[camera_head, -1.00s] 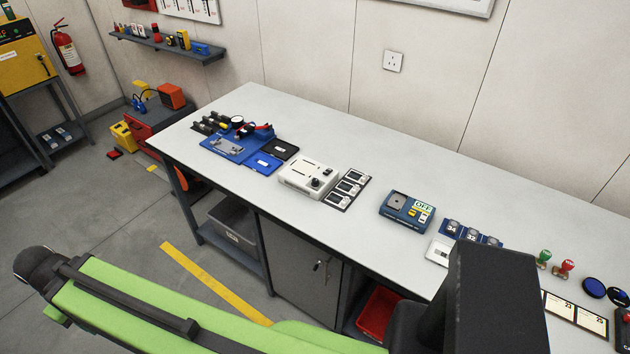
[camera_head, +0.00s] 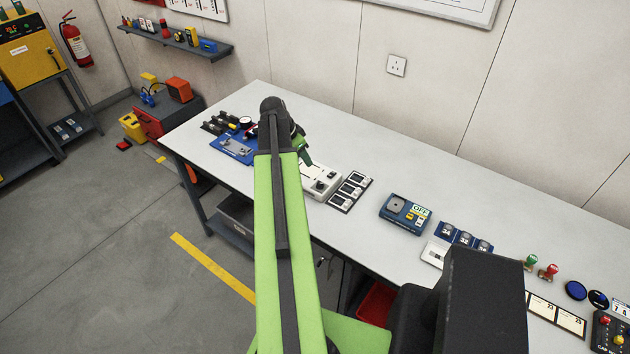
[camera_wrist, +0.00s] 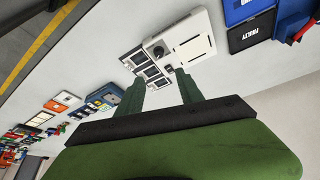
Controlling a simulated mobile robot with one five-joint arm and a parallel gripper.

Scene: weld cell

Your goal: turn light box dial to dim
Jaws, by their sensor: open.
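The white light box (camera_head: 318,192) stands on the workbench, its left part hidden by my arm. Its dark dial (camera_head: 320,186) sits on the top, near the front right corner. In the wrist view the light box (camera_wrist: 197,28) is upside down, and the dial (camera_wrist: 157,50) shows just beyond my fingertips. My gripper (camera_wrist: 159,85) is open and empty, its two green fingers apart and pointing at the dial side of the box. In the head view my gripper (camera_head: 307,157) is above the box's back left part. The dial's setting is too small to read.
A panel of small framed samples (camera_head: 350,191) lies right of the box. A blue device marked OFF (camera_head: 393,214) stands farther right. A blue tray of tools (camera_head: 229,144) is to the left, partly behind my arm. Bare bench (camera_head: 400,165) lies behind.

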